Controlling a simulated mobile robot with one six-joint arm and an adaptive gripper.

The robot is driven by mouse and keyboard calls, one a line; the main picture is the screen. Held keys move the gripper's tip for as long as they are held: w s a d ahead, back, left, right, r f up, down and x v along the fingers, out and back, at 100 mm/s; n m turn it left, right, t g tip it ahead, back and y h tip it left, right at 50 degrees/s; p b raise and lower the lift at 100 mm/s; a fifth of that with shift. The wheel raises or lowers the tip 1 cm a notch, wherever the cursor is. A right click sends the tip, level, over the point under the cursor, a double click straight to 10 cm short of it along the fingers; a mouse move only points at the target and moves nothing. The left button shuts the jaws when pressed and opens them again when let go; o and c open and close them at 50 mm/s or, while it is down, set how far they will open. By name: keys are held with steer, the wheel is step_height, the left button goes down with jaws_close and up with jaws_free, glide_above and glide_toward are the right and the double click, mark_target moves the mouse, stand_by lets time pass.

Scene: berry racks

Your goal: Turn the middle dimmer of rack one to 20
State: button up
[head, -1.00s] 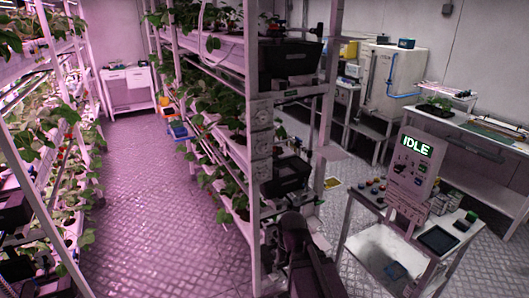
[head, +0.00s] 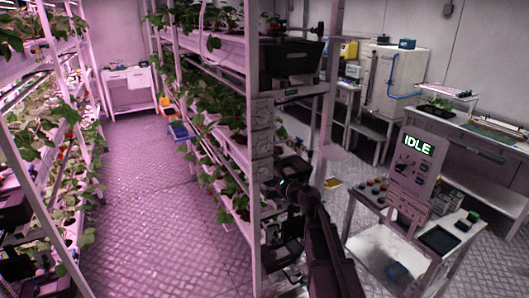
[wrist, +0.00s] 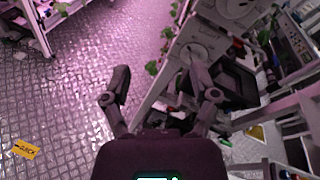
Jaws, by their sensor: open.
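The end post of the near rack carries a column of white dimmer plates. In the head view the upper plate (head: 262,110), the middle dimmer (head: 262,143) and the lower plate (head: 262,170) sit one above another. Their settings are too small to read. My gripper (wrist: 160,85) is open and empty, its two dark fingers spread apart. In the wrist view a round dial plate (wrist: 197,50) lies just beyond the right finger, apart from it. Another dial plate (wrist: 226,12) is above it. I cannot tell which of these is the middle one.
A black box (head: 290,57) juts from the rack above the dimmers. A control stand showing IDLE (head: 417,147) rises from a small table at right. A yellow card (wrist: 25,149) lies on the floor in the wrist view.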

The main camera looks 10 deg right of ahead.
mark_target(264, 149)
steer(key=w+d+r+m+t+h, duration=0.2)
steer(key=w+d+r+m+t, duration=0.1)
steer(key=m, duration=0.5)
steer(key=w+d, duration=0.1)
steer(key=d, duration=0.1)
steer(key=shift+w+d+m+t, duration=0.15)
steer(key=shift+d+m+t, duration=0.15)
steer(key=shift+d+m, duration=0.1)
steer(key=shift+w+a+r, duration=0.1)
steer(key=shift+w, duration=0.1)
steer(key=x, duration=1.3)
steer(key=shift+w, duration=0.25)
jaws_close()
steer(key=shift+a, duration=0.15)
